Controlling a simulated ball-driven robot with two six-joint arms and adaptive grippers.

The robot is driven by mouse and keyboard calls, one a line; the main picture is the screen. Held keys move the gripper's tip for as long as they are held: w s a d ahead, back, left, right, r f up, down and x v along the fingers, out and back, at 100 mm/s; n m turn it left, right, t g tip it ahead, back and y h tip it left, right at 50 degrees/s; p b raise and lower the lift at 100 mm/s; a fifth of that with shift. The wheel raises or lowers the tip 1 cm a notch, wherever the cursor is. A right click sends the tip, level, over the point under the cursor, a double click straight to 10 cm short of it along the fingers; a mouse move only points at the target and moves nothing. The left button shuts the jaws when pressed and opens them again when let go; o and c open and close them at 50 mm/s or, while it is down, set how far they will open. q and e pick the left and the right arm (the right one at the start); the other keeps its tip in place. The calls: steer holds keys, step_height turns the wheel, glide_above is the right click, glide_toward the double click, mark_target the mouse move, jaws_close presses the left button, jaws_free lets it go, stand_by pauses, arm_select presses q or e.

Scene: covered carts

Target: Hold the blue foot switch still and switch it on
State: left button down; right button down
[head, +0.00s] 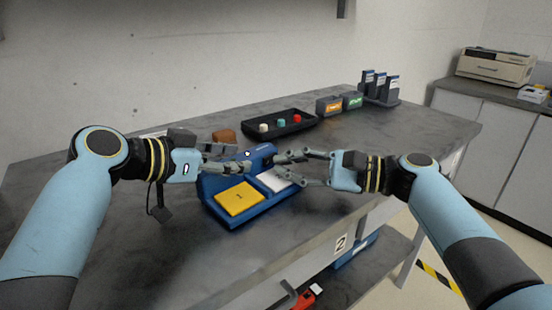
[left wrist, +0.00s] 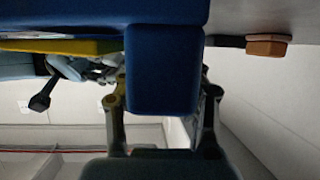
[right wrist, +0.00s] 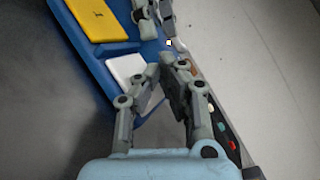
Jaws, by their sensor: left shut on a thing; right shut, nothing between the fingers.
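The blue foot switch (head: 229,220) stands on the grey table, with a yellow pedal (head: 238,198) on the left and a white pedal (head: 272,181) on the right. My left gripper (head: 246,161) is shut on the raised blue back part; in the left wrist view this blue part (left wrist: 162,75) fills the space between the fingers. My right gripper (head: 282,163) is shut and empty over the white pedal's far side. In the right wrist view its fingers (right wrist: 166,68) cover an edge of the white pedal (right wrist: 125,72); I cannot tell whether they touch it.
Behind the switch stand a brown block (head: 224,136) and a black tray (head: 262,129) with small coloured pieces. An orange box (head: 329,105), a green box (head: 352,100) and dark upright holders (head: 380,88) stand further right. The table front is clear.

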steer(key=shift+s+d, duration=0.7)
steer(key=shift+s, duration=0.35)
steer(key=shift+s+d, duration=0.7)
steer(key=shift+s, duration=0.35)
arm_select(q)
steer(key=c, duration=0.8)
jaws_free()
steer(key=shift+o, duration=0.2)
steer(key=shift+a, duration=0.1)
